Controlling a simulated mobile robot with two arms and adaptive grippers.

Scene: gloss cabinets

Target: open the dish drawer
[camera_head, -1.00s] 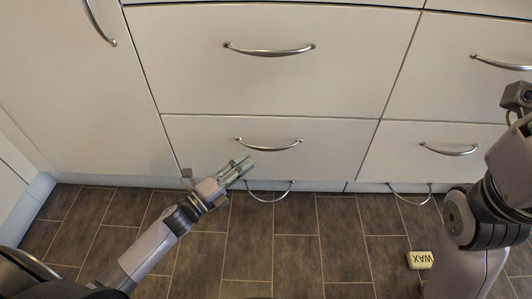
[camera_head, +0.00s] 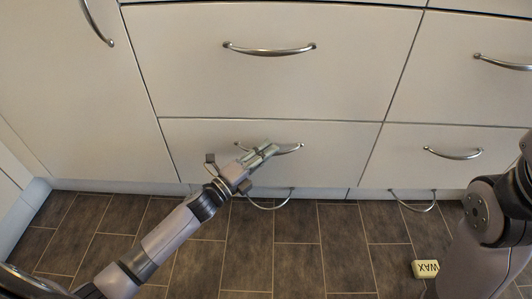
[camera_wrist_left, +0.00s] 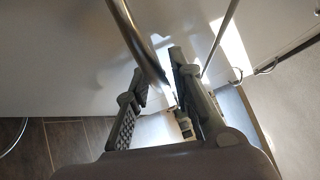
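A lower white drawer front (camera_head: 330,150) with a curved metal handle (camera_head: 290,148) is closed in the middle of the head view. I cannot tell from any marking which front is the dish drawer. My left gripper (camera_head: 270,148) is at this handle and hides its middle. In the left wrist view the handle bar (camera_wrist_left: 138,38) runs between the two spread fingers of the left gripper (camera_wrist_left: 158,66); whether either finger touches it is unclear. My right arm shows at the right edge, but its gripper is out of view.
A wider closed drawer (camera_head: 180,80) is above, with its own handle (camera_head: 270,50). More closed fronts with handles stand on both sides. Low loop handles (camera_head: 268,205) sit at the plinth. A WAX block (camera_head: 426,269) lies on the brown tiled floor.

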